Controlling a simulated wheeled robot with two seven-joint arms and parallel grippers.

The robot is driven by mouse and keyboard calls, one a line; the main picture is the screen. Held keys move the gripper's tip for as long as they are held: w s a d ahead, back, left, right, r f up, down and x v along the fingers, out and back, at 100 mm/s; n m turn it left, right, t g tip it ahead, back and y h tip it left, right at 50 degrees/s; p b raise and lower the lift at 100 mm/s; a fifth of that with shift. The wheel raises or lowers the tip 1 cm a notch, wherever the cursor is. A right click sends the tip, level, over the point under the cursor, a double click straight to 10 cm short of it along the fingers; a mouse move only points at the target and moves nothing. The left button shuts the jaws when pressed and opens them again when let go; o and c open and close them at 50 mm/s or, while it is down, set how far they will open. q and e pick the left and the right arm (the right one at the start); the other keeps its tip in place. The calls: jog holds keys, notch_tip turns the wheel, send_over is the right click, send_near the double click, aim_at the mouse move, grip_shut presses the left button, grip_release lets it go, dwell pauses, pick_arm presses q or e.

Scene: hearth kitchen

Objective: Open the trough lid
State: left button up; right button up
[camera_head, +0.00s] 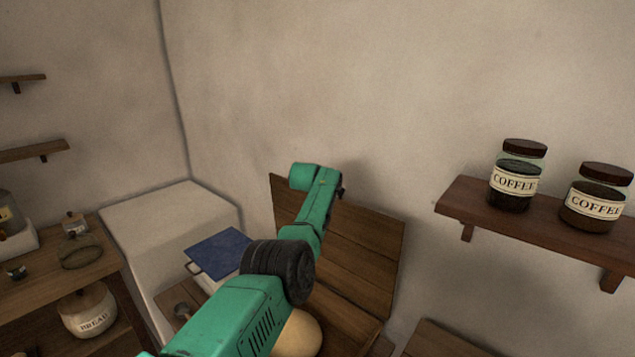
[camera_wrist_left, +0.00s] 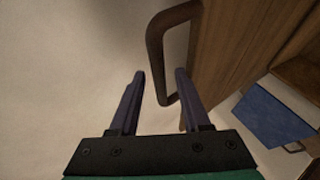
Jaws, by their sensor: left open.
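The wooden trough lid (camera_head: 352,262) stands raised, tilted up close to the wall, in the middle of the head view. It also shows in the left wrist view (camera_wrist_left: 238,45) as a plank panel with a brown loop handle (camera_wrist_left: 182,14). My left gripper (camera_wrist_left: 159,74) is open, its two fingers on either side of part of the handle; I cannot tell if they touch it. In the head view my left arm covers part of the lid, and the gripper's fingers are hidden. The trough's body is mostly hidden behind my arm. My right gripper is not in view.
A blue-topped container (camera_head: 218,249) is left of the lid, beside a pale block (camera_head: 165,230). Two coffee jars (camera_head: 514,186) (camera_head: 594,206) stand on a wall shelf (camera_head: 540,226) at right. A wooden unit with a bread pot (camera_head: 88,311) is at left. A pale rounded thing (camera_head: 302,335) shows below my arm.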

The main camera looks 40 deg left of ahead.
pick_arm(q)
jog(key=b+v, duration=0.7)
jog(key=v, duration=0.7)
jog(key=shift+s, duration=0.25)
jog(key=shift+d, duration=0.1)
